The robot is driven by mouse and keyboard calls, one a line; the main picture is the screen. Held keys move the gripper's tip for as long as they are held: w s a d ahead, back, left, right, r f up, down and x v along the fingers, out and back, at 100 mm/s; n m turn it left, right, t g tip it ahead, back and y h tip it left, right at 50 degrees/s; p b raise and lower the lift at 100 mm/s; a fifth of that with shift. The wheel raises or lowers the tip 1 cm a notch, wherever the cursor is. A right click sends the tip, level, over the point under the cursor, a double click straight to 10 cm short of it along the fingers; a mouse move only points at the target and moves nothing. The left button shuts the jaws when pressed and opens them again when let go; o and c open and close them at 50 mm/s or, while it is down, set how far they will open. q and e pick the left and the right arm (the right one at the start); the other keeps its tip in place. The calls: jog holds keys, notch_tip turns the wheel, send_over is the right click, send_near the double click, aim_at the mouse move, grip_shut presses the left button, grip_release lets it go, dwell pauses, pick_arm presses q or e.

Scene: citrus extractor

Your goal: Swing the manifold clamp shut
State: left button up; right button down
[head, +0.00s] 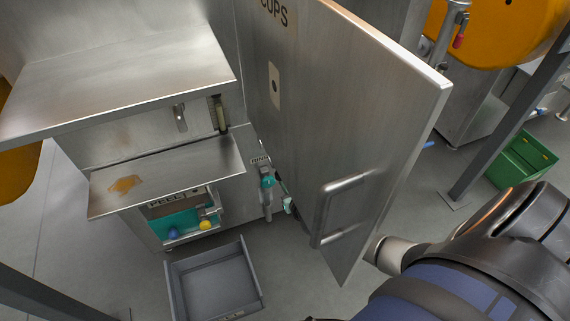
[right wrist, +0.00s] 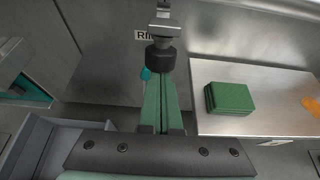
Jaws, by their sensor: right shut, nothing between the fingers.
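A grey fitting with a teal part (head: 267,182) stands low on the machine's front, beneath a small partly legible label, just left of the open door. It may be the manifold clamp; I cannot tell its position for sure. In the right wrist view a metal fitting with a black collar (right wrist: 161,58) is just beyond my fingertips, in front of a label reading "RIN". A bit of teal shows beside it. My right gripper (right wrist: 163,90) is shut and empty, its green fingers together. My left gripper is not in view.
A stained metal shelf (head: 205,163) juts from the machine above a grey open bin (head: 212,282). A green stack (right wrist: 229,98) lies on a metal surface. A green crate (head: 523,160) stands right.

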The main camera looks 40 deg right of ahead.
notch_tip(320, 180, up, 3)
jog(key=shift+f+p, duration=0.2)
jog(key=shift+p, duration=0.9)
jog(key=s+a+p, duration=0.1)
jog(key=s, duration=0.6)
jog(key=s+a+r, duration=0.1)
jog(key=s+a, duration=0.1)
jog(key=s, duration=0.5)
jog(key=shift+s+a+p, duration=0.25)
jog(key=shift+p, duration=0.15)
jog(key=shift+r, duration=0.1)
